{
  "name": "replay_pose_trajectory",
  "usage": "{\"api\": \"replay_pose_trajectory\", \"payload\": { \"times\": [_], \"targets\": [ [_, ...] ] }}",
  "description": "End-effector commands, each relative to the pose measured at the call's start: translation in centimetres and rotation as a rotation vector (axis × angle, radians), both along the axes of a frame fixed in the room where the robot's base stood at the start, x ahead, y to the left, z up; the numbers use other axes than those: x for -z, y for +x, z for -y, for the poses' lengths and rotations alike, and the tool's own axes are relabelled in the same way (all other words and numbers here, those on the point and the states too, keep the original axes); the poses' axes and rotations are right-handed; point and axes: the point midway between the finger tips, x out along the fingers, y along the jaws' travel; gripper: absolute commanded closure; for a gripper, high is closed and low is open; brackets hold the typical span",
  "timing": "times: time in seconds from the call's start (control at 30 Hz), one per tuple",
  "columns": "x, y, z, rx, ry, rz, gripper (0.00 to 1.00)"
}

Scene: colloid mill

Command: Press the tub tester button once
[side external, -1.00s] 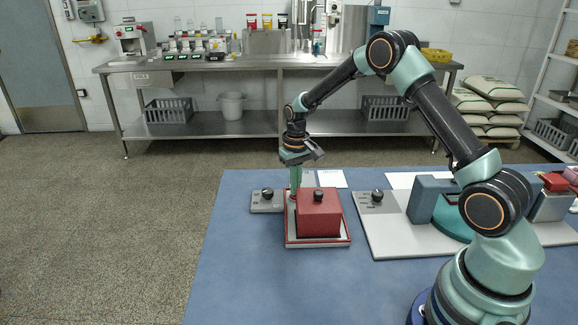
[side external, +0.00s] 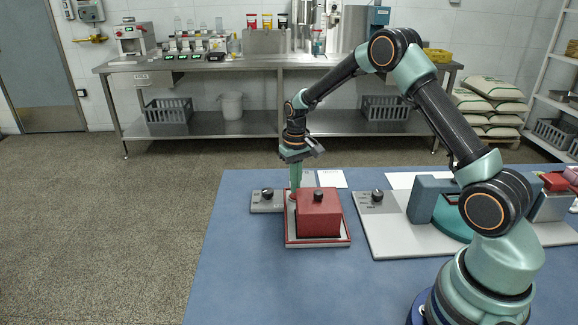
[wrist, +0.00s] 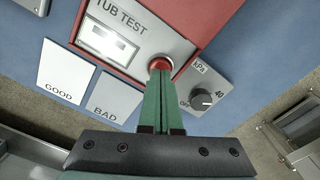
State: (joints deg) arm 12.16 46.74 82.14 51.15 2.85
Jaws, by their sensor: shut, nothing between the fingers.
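The tub tester (side external: 319,212) is a red box with a dark knob on top, standing on a red-edged base on the blue table. Its grey "TUB TEST" panel (wrist: 136,47) with a small display window shows in the wrist view. The round red button (wrist: 160,59) sits at the panel's corner. My gripper (wrist: 160,70) is shut and empty, pointing down with its fingertips over the button and partly hiding it. I cannot tell whether they touch it or whether it is pushed in. In the side view my gripper (side external: 296,188) is at the tester's back left edge.
A grey kPa dial box (side external: 267,200) stands left of the tester. To the right is a grey plate (side external: 385,235) with a knob and a grey-teal device. The table's front left is clear.

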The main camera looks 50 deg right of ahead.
Motion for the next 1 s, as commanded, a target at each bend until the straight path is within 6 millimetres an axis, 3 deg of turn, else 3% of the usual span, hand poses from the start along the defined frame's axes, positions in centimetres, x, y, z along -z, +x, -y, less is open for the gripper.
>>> {"api": "replay_pose_trajectory", "payload": {
  "times": [1.0],
  "targets": [
    [-6.2, 0.0, 0.0, 0.000, -0.001, 0.002, 1.00]
  ]
}}
